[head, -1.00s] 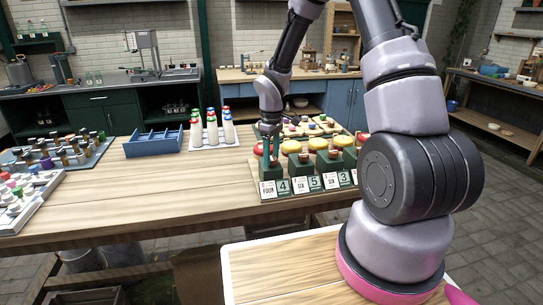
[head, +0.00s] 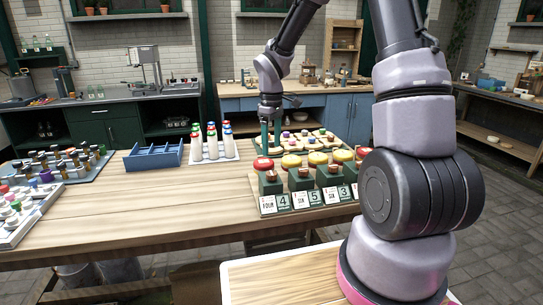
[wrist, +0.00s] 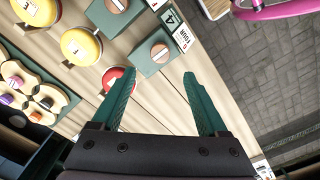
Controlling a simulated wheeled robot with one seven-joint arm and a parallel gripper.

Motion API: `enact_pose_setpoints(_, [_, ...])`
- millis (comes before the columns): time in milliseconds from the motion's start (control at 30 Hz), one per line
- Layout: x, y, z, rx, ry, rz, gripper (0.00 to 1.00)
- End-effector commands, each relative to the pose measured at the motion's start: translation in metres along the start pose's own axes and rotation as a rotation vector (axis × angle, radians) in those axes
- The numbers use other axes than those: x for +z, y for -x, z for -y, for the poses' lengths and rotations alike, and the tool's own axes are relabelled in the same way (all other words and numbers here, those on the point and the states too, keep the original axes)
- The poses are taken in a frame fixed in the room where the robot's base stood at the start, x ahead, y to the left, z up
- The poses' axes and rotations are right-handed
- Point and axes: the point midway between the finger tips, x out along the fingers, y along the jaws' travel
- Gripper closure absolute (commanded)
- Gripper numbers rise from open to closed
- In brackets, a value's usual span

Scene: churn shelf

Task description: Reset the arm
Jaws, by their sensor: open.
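My gripper (head: 268,139) is open and empty in the head view, with its green fingers pointing down behind the left end of the stamp rack. In the wrist view the two fingers of my gripper (wrist: 157,92) are spread, with only the board and table between them. The rack (head: 262,206) holds several green blocks with copper knobs, round red and yellow tops behind them, and number cards in front. A red top (head: 263,164) is close to my fingertips in the head view. It also shows beside the left finger in the wrist view (wrist: 113,76), partly hidden.
A tray with coloured pieces (head: 318,140) lies just right of my gripper. White bottles with coloured caps (head: 212,145) and a blue divided box (head: 153,157) stand to the left.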

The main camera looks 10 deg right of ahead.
Motion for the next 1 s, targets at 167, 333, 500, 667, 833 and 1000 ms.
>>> enact_pose_setpoints(167, [0.0, 0.009, 0.0, 0.0, 0.0, -0.001, 0.23])
enact_pose_setpoints(333, [0.0, 0.009, 0.0, 0.0, 0.0, 0.0, 0.23])
enact_pose_setpoints(500, [0.002, 0.015, 0.0, 0.007, -0.015, -0.005, 0.23])
enact_pose_setpoints(667, [0.02, 0.054, 0.002, 0.053, -0.13, -0.042, 0.23])
enact_pose_setpoints(833, [0.056, 0.116, 0.014, 0.112, -0.348, -0.134, 0.23])
enact_pose_setpoints(1000, [0.096, 0.167, 0.035, 0.131, -0.574, -0.255, 0.23])
